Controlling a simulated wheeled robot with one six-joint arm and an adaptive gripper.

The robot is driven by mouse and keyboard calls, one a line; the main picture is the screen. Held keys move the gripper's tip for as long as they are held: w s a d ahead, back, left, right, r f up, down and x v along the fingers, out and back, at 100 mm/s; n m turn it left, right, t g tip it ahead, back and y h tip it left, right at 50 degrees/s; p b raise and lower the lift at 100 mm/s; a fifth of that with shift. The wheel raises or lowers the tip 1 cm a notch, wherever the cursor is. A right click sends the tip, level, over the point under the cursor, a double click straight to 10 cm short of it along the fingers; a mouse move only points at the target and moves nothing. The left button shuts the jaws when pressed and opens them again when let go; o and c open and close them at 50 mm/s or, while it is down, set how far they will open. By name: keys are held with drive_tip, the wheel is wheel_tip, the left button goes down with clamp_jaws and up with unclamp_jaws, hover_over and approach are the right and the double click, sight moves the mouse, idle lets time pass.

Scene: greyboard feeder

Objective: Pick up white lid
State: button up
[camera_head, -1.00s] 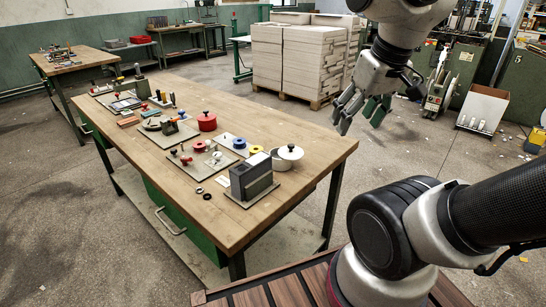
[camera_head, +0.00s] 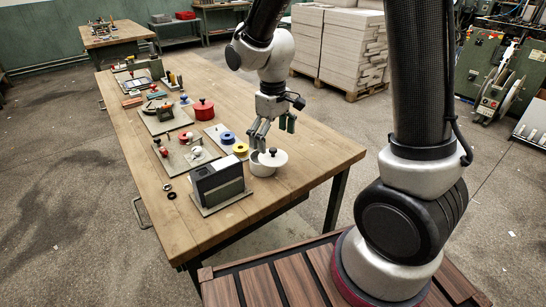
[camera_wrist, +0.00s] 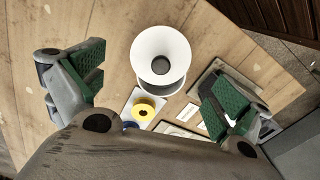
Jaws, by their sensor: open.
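The white lid (camera_head: 273,158) with a dark knob sits at the near right of the workbench, on or leaning against a white pot (camera_head: 262,169). In the wrist view the lid (camera_wrist: 160,52) shows from above as a white disc with the dark knob at its middle, and a rim of the pot below it. My gripper (camera_head: 272,135) is just above the lid in the head view. In the wrist view my gripper (camera_wrist: 160,82) is open, with its green pads wide apart on either side of the lid. Nothing is between the pads.
A dark grey block-like holder (camera_head: 220,186) stands left of the pot. A yellow ring (camera_head: 240,148) and a blue ring (camera_head: 227,138) lie on a white plate nearby. A red pot (camera_head: 204,110) stands farther back. The bench's right corner is clear.

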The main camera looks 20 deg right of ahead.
sight(273, 149)
wheel_tip(273, 149, down, 4)
drive_tip(key=shift+f, duration=0.2)
drive_tip(key=shift+s, duration=0.1)
drive_tip(key=c, duration=1.1)
drive_tip(key=shift+c, duration=0.5)
